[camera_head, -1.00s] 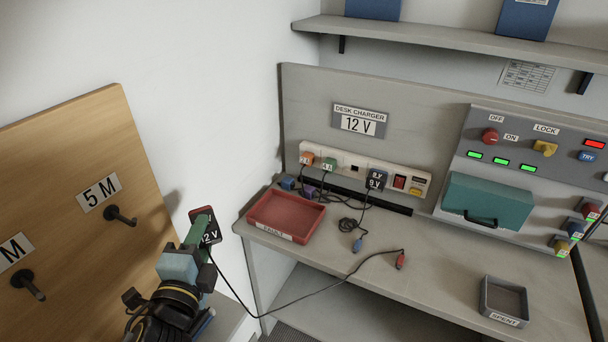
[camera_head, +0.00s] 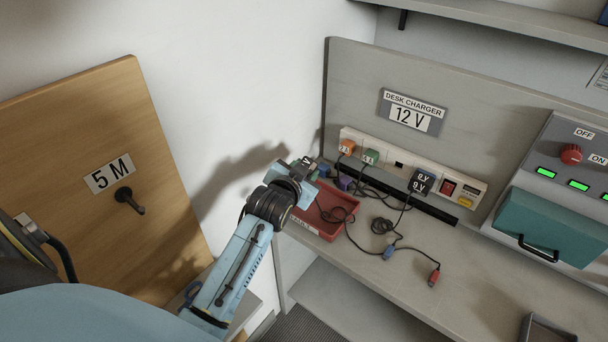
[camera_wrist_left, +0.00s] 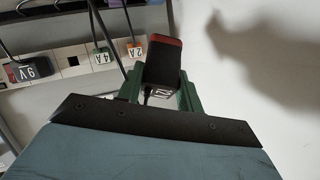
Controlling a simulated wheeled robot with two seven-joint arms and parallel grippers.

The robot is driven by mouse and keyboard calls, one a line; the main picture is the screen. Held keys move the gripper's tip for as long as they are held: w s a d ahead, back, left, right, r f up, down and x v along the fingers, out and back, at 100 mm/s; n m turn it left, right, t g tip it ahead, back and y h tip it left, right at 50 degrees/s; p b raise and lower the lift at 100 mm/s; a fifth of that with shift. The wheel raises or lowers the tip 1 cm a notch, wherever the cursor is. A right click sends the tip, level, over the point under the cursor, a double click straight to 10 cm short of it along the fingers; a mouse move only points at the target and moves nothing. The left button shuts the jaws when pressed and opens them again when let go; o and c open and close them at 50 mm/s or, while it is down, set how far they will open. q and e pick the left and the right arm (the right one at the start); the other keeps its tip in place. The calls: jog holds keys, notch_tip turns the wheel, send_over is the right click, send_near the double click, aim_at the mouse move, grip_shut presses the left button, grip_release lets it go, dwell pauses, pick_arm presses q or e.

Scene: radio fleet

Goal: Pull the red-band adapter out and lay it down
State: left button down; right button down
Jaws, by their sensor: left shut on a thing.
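The red-band adapter (camera_wrist_left: 164,62) is a black block with a red band and a 12 V label. In the left wrist view it sits between the green fingers of my left gripper (camera_wrist_left: 160,92), which is shut on it. In the head view my left gripper (camera_head: 300,172) is at the back left of the desk, over or beside the rear of the red tray (camera_head: 345,232), and mostly hides the adapter. The adapter's black cable appears to lie looped in the tray and run right to a red plug (camera_head: 433,277). My right gripper is not in view.
A white power strip (camera_head: 399,165) behind holds orange and green adapters and a black 9 V adapter (camera_head: 422,182). A blue plug (camera_head: 388,252) lies on the desk. A teal box (camera_head: 552,226) is at right. The front desk (camera_head: 395,295) is mostly clear.

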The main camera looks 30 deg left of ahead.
pick_arm(q)
jog(key=f+n, duration=0.1)
jog(key=w+a+f+n, duration=0.1)
jog(key=n, duration=0.1)
jog(key=w+f+n, duration=0.1)
jog(key=shift+a+f+n, duration=0.4)
jog(key=shift+s+r+p, duration=0.1)
jog(key=shift+r+p, duration=0.05)
jog(key=shift+p, duration=0.4)
jog(key=shift+f+b, duration=2.2)
jog(key=shift+f, duration=1.4)
jog(key=c, duration=0.9)
grip_release()
jog(key=shift+o, duration=0.2)
jog(key=shift+s, duration=0.1)
